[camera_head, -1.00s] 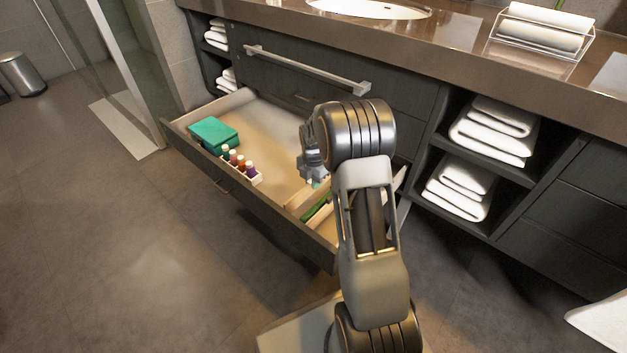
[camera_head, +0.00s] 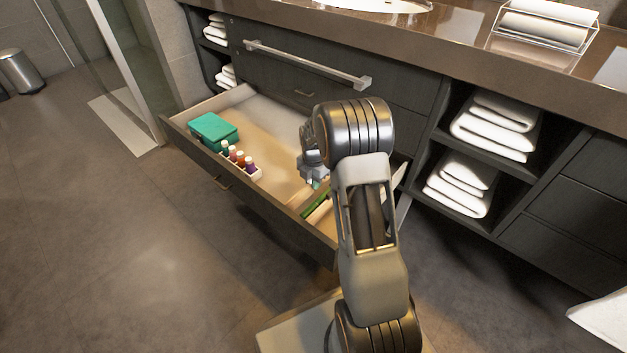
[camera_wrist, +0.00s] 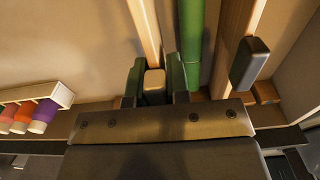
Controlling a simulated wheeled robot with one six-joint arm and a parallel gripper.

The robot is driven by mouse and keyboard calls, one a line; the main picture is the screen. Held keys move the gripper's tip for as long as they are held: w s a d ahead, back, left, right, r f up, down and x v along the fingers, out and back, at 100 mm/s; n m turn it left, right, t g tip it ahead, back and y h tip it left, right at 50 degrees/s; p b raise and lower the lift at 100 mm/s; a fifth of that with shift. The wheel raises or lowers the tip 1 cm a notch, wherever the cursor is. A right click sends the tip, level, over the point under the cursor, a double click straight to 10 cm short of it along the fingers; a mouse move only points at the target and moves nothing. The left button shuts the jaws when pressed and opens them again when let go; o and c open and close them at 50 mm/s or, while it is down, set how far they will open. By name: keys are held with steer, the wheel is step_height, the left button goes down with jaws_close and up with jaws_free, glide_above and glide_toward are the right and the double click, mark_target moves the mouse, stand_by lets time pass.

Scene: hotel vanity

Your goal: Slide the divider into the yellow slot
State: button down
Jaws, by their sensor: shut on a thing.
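My gripper (camera_wrist: 154,84) shows in the wrist view with dark fingers and green inner faces. It is shut on the pale wooden divider (camera_wrist: 146,32), a long thin strip that runs up the picture from between the fingers. In the head view my gripper (camera_head: 314,178) is low over the right part of the open drawer, mostly behind my arm. The divider's lower edge is hidden, so I cannot tell whether it touches the drawer floor. I cannot make out a clearly yellow slot; small brown blocks (camera_wrist: 265,92) line the drawer's edge.
A green rod (camera_wrist: 191,42) and another wooden strip (camera_wrist: 232,40) lie right of the held strip. A white rack of colored bottles (camera_head: 240,162) and a teal box (camera_head: 213,131) occupy the drawer's left part. The drawer's middle (camera_head: 265,135) is bare.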

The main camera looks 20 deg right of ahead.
steer(key=shift+f+b, duration=0.45)
steer(key=shift+f, duration=0.6)
steer(key=c, duration=1)
jaws_free()
steer(key=shift+r, duration=0.1)
step_height(320, 180, up, 14)
steer(key=p, duration=0.6)
